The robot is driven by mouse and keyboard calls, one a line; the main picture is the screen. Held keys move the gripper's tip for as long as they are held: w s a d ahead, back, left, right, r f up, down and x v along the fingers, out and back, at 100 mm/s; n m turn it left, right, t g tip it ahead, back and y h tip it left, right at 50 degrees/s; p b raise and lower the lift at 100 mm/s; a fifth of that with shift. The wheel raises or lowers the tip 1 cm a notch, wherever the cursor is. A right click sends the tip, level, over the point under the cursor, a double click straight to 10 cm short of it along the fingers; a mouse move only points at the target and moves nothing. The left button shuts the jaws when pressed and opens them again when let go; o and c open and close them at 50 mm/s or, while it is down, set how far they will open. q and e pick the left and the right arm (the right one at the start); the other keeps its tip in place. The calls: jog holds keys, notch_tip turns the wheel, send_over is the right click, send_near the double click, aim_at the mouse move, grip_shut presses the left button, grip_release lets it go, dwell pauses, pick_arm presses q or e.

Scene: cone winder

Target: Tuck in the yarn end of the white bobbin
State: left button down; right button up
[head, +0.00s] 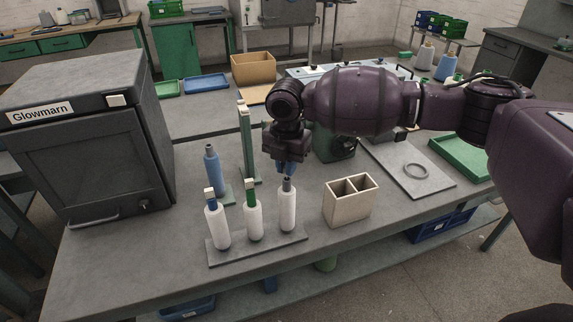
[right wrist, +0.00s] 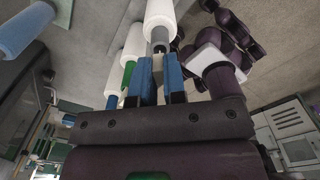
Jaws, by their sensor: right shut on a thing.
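Three white bobbins stand upright in a row on a grey board on the table. The left one (head: 217,226) has a blue tube top, the middle one (head: 254,222) a green one, and the right-hand one (head: 287,208) a grey one. The blue and green tubes each carry a small pale piece on top. My right gripper (head: 287,168) points down just above the right-hand bobbin. In the right wrist view its blue fingers (right wrist: 159,80) are shut on a small pale piece (right wrist: 157,62) at that bobbin's grey tube top. Fine yarn is too small to make out. My left gripper is not in view.
A blue bobbin (head: 213,172) and a green post (head: 246,145) stand behind the row. A cream two-part box (head: 349,206) is close on the right. A large grey Glowmarn cabinet (head: 88,145) fills the left. The front table strip is clear.

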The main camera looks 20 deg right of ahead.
jog(key=shift+f, duration=0.3)
jog(key=shift+r, duration=0.15)
jog(key=shift+f+p, duration=0.3)
dwell(0.8)
jog(key=shift+f+p, duration=0.15)
jog(key=shift+p, duration=0.2)
dwell(0.5)
jog(key=shift+f+p, duration=0.15)
jog(key=shift+p, duration=0.4)
dwell(0.5)
jog(key=o, duration=0.7)
